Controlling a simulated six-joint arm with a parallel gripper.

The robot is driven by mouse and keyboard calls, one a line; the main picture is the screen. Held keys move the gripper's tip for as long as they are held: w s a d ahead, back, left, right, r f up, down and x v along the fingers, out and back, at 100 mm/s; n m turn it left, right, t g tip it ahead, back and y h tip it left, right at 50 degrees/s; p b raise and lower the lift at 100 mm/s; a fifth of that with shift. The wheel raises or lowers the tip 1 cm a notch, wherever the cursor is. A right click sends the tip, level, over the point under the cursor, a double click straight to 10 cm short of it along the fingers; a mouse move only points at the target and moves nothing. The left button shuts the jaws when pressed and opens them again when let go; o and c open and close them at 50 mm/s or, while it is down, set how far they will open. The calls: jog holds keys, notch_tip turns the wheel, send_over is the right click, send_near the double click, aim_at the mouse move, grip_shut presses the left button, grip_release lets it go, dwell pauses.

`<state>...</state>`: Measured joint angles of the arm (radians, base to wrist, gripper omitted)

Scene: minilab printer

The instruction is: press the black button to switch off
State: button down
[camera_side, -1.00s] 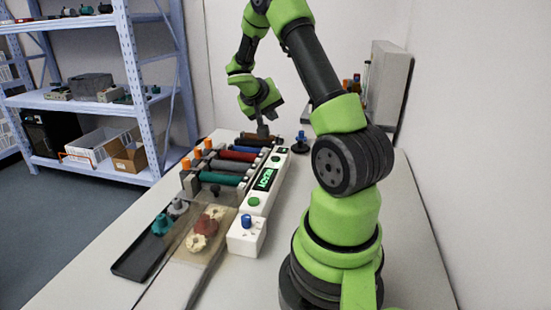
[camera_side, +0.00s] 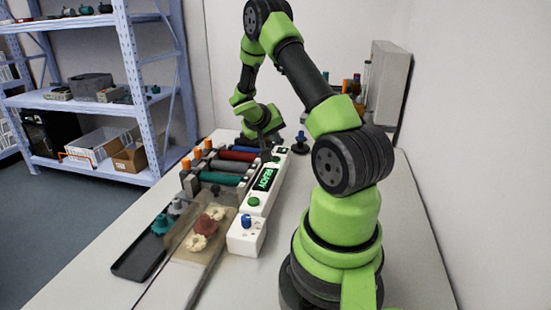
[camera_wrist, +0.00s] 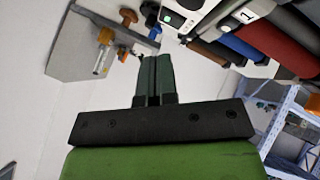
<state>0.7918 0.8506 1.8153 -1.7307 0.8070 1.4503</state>
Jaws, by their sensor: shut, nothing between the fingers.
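The white control panel (camera_side: 256,198) runs along the right of the printer, with a lit green READY display (camera_side: 264,179) and a green button (camera_side: 254,201). A small dark square, which looks like the black button (camera_side: 283,150), is at its far end. My gripper (camera_side: 266,154) is low at that far end, its fingertips partly hidden. In the wrist view my gripper (camera_wrist: 157,58) is shut and empty. The panel's white end (camera_wrist: 180,17), with a small green light on a dark patch, lies beyond the fingertips. I cannot tell whether the fingers touch anything.
Colored rollers (camera_side: 222,178) with orange knobs lie left of the panel. A dark blue-topped part (camera_side: 300,143) stands right of the panel's far end. A black tray (camera_side: 140,258) is at left.

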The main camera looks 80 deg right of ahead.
jog(key=shift+f, duration=1.65)
dwell(0.8)
jog(key=shift+f, duration=0.4)
jog(key=shift+f, duration=0.45)
dwell(0.5)
jog(key=shift+r, duration=0.85)
jog(key=shift+r, duration=0.1)
jog(key=shift+r, duration=2.4)
